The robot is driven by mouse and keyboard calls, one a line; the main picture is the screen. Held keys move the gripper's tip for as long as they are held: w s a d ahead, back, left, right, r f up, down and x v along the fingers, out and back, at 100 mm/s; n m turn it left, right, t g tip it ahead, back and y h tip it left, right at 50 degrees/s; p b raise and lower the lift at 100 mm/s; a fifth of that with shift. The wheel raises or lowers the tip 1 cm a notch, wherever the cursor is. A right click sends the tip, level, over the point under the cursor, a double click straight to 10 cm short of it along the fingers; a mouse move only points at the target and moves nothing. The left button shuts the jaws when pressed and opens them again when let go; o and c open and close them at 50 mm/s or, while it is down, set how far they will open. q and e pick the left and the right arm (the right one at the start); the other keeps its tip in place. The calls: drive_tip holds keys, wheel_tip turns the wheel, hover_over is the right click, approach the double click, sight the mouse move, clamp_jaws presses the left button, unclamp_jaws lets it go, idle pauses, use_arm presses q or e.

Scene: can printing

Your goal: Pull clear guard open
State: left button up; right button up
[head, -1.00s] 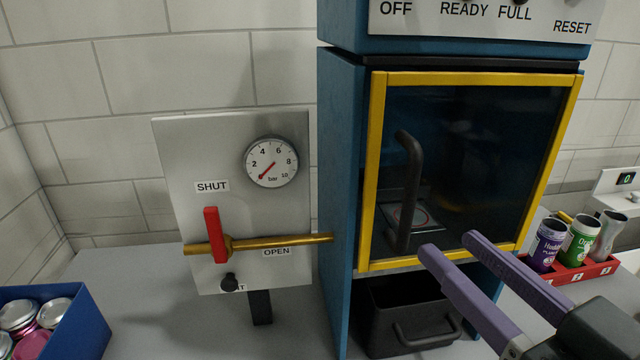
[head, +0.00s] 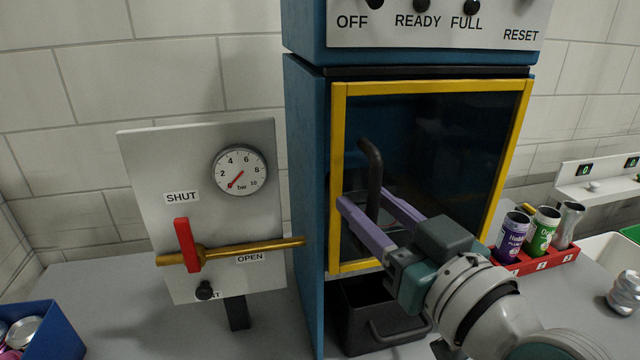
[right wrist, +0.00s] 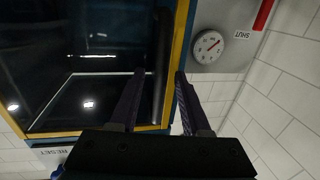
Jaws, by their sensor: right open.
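The clear guard (head: 440,170) is a dark see-through panel in a yellow frame on the front of a blue machine, and it looks shut. Its black bar handle (head: 374,175) stands upright near the frame's left side. My right gripper (head: 362,204) is open, with its purple fingers on either side of the handle's lower part. In the right wrist view the handle (right wrist: 161,70) runs between the open fingers (right wrist: 160,78); whether they touch it I cannot tell. My left gripper is not in view.
A grey panel (head: 150,160) with a gauge (head: 239,171), red lever (head: 187,245) and brass pipe (head: 285,244) stands left of the machine. A black bin (head: 360,315) sits below the guard. A red rack (head: 560,259) with cans is at the right, a blue crate (head: 50,320) at lower left.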

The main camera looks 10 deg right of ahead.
clamp_jaws()
idle(1.3)
